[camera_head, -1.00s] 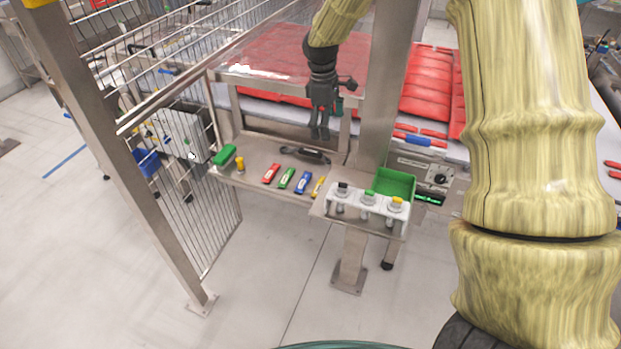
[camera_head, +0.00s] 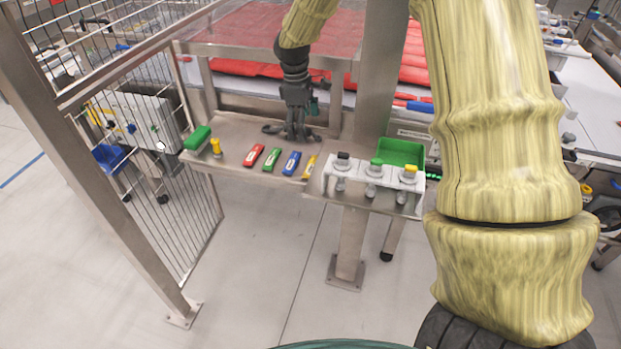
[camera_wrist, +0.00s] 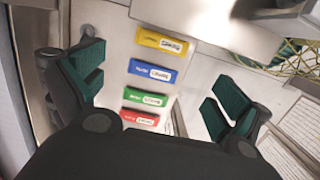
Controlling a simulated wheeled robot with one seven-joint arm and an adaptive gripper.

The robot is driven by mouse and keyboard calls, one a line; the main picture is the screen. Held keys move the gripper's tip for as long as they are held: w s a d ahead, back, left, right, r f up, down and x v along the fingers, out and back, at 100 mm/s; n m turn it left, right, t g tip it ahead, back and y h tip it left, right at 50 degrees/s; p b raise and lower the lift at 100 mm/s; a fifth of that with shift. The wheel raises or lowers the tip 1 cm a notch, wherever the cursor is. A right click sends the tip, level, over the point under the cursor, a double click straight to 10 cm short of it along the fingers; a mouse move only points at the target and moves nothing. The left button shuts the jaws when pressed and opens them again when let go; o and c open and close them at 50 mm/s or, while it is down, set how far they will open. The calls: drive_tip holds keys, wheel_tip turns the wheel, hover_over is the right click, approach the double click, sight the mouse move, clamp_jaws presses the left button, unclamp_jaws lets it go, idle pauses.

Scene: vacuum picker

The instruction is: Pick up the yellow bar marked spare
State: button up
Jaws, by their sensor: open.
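The yellow bar (camera_head: 310,168) lies on the metal shelf at the right end of a row of coloured bars. It also shows at the top of the row in the wrist view (camera_wrist: 164,40), with a pale label whose lettering is too small to read. My gripper (camera_head: 294,128) is above the shelf, behind the row in the head view. In the wrist view my gripper (camera_wrist: 157,88) is open, with green-padded fingers spread wide on either side of the row. Nothing is between its pads; the bars lie below, apart from the fingers.
Blue (camera_head: 292,163), green (camera_head: 272,159) and red (camera_head: 254,155) bars lie left of the yellow one. A white holder (camera_head: 374,172) with capped plungers and a green bin (camera_head: 401,152) stand to the right. A metal post (camera_head: 380,80) rises close to my arm. Mesh fencing is left.

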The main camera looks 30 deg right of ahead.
wheel_tip(320, 180, down, 2)
drive_tip(key=b, duration=0.1)
hover_over(312, 165)
drive_tip(key=w, duration=0.2)
drive_tip(key=f, duration=0.5)
drive_tip(key=shift+s+a+f, duration=0.15)
drive_tip(key=shift+a+f, duration=0.15)
drive_tip(key=shift+a, duration=0.1)
drive_tip(key=f, duration=0.1)
drive_tip(key=s+f+p, duration=0.1)
drive_tip(key=f, duration=0.2)
drive_tip(key=shift+s+d, duration=0.2)
drive_tip(key=shift+d, duration=0.1)
drive_tip(key=shift+f+p, duration=0.3)
drive_tip(key=shift+f, duration=0.3)
drive_tip(key=c, duration=0.8)
